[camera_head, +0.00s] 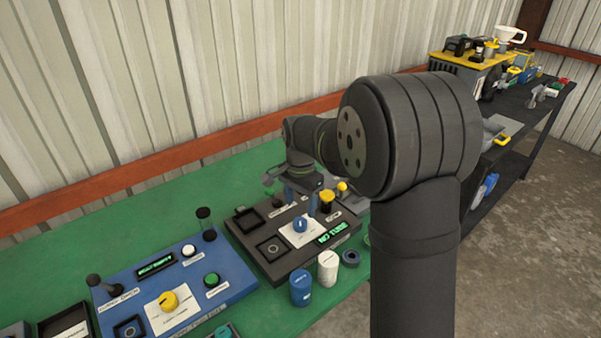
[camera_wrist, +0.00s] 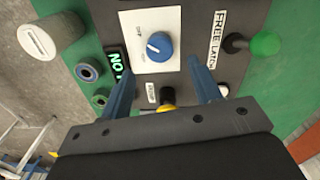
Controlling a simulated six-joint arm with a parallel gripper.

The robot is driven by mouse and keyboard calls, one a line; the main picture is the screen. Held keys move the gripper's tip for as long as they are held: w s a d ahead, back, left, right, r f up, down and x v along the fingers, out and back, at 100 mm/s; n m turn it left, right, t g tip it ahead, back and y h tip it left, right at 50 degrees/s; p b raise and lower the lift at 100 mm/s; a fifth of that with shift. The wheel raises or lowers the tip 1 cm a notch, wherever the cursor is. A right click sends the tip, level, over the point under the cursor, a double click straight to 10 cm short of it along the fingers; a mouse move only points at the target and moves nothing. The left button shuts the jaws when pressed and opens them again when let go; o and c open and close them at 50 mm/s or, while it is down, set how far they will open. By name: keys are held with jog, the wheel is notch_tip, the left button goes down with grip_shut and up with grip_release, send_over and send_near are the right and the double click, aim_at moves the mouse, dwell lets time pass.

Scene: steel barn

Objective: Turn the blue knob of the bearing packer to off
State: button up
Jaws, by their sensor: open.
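The blue knob (camera_head: 300,225) sits on a white plate (camera_head: 303,238) on a dark panel box (camera_head: 257,235), presumably the bearing packer, on the green bench. It also shows in the wrist view (camera_wrist: 160,46), with a pale pointer mark toward its left side; the plate's small lettering is hard to read. My gripper (camera_head: 300,204) is above the panel, pointing down. In the wrist view, my gripper (camera_wrist: 160,70) has its blue fingers wide apart, on either side of the knob's line and not touching it.
A yellow knob (camera_head: 327,198) and a green-ended lever (camera_wrist: 262,44) by a "FREE LATCH" label are close to the fingers. A white cylinder (camera_head: 328,267) and blue cylinder (camera_head: 300,287) stand in front. A blue panel (camera_head: 215,262) with levers lies left.

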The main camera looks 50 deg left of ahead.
aim_at(300, 221)
notch_tip(300, 221, up, 11)
dwell(0.8)
notch_tip(300, 221, down, 17)
jog(key=shift+f, duration=0.2)
dwell(0.4)
jog(key=shift+f, duration=0.25)
jog(key=shift+r+n, duration=0.25)
jog(key=shift+n, duration=0.55)
jog(key=n, duration=1.2)
dwell(1.5)
jog(key=shift+n, duration=0.3)
